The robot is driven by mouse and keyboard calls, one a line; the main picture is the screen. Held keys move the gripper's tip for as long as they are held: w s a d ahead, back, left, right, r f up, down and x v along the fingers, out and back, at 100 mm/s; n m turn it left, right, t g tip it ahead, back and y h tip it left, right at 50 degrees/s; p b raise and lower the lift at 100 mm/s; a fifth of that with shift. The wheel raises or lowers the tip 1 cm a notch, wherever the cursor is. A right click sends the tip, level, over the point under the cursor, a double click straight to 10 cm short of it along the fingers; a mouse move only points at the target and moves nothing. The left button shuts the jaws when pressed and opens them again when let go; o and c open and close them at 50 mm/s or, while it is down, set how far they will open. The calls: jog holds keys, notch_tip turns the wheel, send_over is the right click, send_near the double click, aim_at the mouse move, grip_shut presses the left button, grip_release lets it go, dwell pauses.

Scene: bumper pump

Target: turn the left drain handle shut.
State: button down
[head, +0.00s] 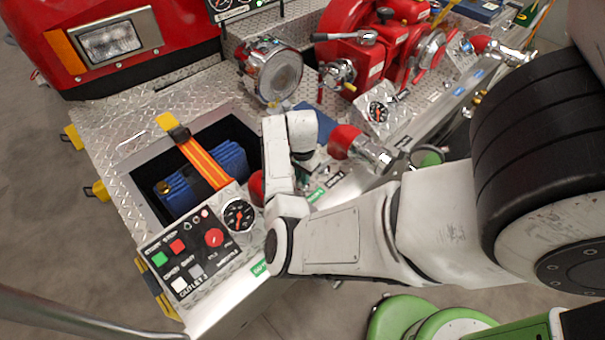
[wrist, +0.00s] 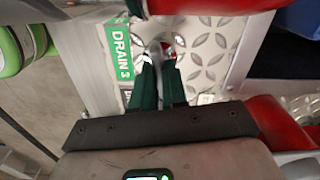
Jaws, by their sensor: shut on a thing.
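My gripper (wrist: 161,78) has dark green fingers and is shut on a small shiny metal drain handle (wrist: 157,48) in the wrist view. The handle's upper end shows between and just past the fingertips; the fingers hide the rest. A green sign reading DRAIN 3 (wrist: 118,52) is just left of the handle, on the bumper's metal deck. In the head view my wrist covers the handle, and only a little dark green of the gripper shows below my wrist. I cannot tell how far the handle is turned.
Red fittings stand close on both sides of my gripper; one is the right-hand red cap (wrist: 275,122). An OUTLET 3 control panel (head: 195,252) with a gauge stands at front left. Behind it is an open bin with blue hose (head: 205,178) and an orange strap (head: 205,160).

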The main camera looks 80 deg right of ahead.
jog(key=shift+r+m, duration=0.1)
jog(key=shift+m, duration=0.9)
jog(key=c, duration=1.2)
grip_release()
jog(key=shift+o, duration=0.2)
notch_tip(320, 180, up, 11)
jog(key=shift+b, duration=0.45)
jog(key=shift+s+f, duration=0.1)
jog(key=shift+f, duration=0.15)
